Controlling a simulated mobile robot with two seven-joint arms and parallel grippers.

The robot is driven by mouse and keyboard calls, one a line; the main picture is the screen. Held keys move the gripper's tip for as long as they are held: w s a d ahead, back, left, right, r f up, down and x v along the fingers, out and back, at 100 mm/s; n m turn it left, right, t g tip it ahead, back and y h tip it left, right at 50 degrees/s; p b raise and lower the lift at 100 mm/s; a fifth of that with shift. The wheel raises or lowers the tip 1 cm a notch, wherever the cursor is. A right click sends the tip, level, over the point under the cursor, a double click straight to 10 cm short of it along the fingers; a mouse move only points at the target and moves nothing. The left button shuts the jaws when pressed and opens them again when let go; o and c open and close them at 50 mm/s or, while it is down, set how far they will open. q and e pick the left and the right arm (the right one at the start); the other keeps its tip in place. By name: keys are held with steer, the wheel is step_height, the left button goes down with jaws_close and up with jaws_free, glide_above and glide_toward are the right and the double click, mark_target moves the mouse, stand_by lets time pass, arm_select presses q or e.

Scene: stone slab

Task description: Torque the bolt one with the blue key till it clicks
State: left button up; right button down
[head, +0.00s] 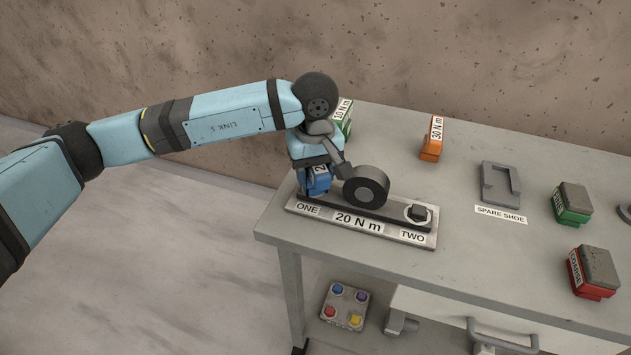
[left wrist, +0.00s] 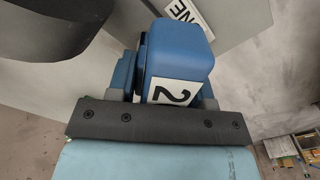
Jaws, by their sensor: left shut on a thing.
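The blue key (head: 318,182) is held in my left gripper (head: 316,165), over the ONE end of a plate (head: 428,240) labelled "20 N m". In the left wrist view my left gripper (left wrist: 170,92) is shut on the blue key (left wrist: 178,50), and a "2" shows on its white label. Bolt one is hidden under the key and gripper, so I cannot tell whether the key is seated on it. Bolt two (head: 419,212) stands uncovered at the TWO end. My right gripper is not in view.
A dark wheel (head: 367,188) stands on the plate close right of the key. A green 10 N m key (head: 346,124) and an orange 30 N m key (head: 431,148) stand behind. A spare shoe (head: 500,184), green block (head: 572,203) and red block (head: 594,272) are to the right.

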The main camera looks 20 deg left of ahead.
arm_select(q)
steer(key=m+b, duration=0.2)
steer(key=m, duration=0.1)
steer(key=shift+f, duration=0.2)
steer(key=shift+r, duration=0.3)
steer(key=shift+r+p, duration=0.6)
steer(key=shift+r, duration=1.1)
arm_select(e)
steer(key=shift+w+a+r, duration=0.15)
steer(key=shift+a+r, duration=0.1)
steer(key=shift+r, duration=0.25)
